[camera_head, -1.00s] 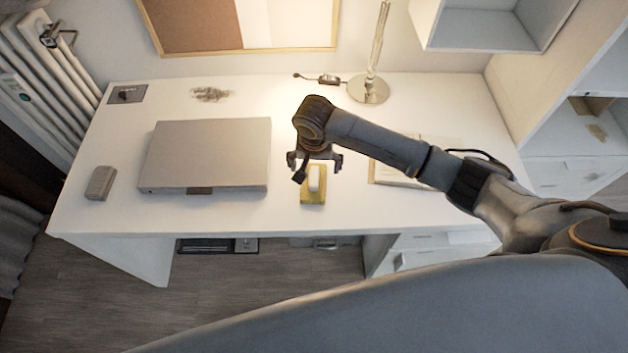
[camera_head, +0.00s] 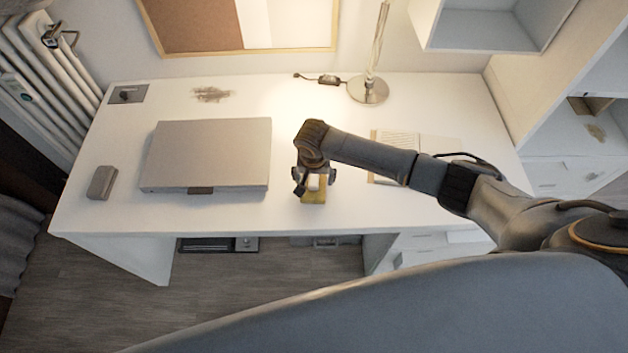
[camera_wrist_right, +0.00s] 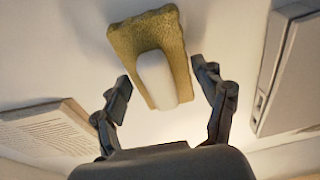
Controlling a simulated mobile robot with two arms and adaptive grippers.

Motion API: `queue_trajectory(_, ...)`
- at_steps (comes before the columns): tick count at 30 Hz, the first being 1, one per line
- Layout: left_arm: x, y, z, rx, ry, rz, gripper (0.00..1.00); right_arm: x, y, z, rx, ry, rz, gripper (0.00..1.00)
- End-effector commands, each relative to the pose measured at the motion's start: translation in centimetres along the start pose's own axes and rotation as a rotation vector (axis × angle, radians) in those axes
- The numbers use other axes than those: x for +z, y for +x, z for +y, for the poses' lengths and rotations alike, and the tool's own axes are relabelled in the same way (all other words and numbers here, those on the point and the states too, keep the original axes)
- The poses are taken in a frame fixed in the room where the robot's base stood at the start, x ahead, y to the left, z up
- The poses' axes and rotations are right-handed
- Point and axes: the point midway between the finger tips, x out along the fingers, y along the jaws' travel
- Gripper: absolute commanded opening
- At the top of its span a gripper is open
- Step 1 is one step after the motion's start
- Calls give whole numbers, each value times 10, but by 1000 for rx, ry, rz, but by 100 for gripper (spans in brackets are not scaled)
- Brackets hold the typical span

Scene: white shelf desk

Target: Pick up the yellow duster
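The yellow duster (camera_head: 313,196) lies on the white desk near its front edge, to the right of the grey laptop-like box. It has a white block-shaped handle on top. In the right wrist view the duster (camera_wrist_right: 122,42) is at the upper middle, with its white handle (camera_wrist_right: 157,78) pointing down between the fingers. My right gripper (camera_head: 315,183) is over the duster and partly hides it. In the right wrist view my right gripper (camera_wrist_right: 160,85) is open, with a finger on each side of the handle and gaps between. My left gripper is not in view.
The grey box (camera_head: 208,152) lies left of the duster. An open book (camera_head: 399,146) lies right, partly behind my arm. A lamp base (camera_head: 368,90) stands at the back. A small grey object (camera_head: 102,183) lies far left. The front desk strip is clear.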

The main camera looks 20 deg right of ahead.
Motion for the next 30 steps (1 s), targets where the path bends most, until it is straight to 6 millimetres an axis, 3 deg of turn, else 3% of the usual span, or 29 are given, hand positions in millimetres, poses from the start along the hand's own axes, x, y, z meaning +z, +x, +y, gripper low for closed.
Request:
queue_trajectory(1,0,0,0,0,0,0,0,0,0,0,0,0,0,53)
queue_trajectory(5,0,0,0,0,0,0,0,0,0,0,0,0,0,29)
queue_trajectory(17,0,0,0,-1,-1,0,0,-1,-6,0,0,0,0,29)
queue_trajectory(23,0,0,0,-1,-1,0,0,-4,-35,-1,-4,-2,1,29)
queue_trajectory(30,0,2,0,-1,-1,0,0,35,-95,-11,-7,-4,1,29)
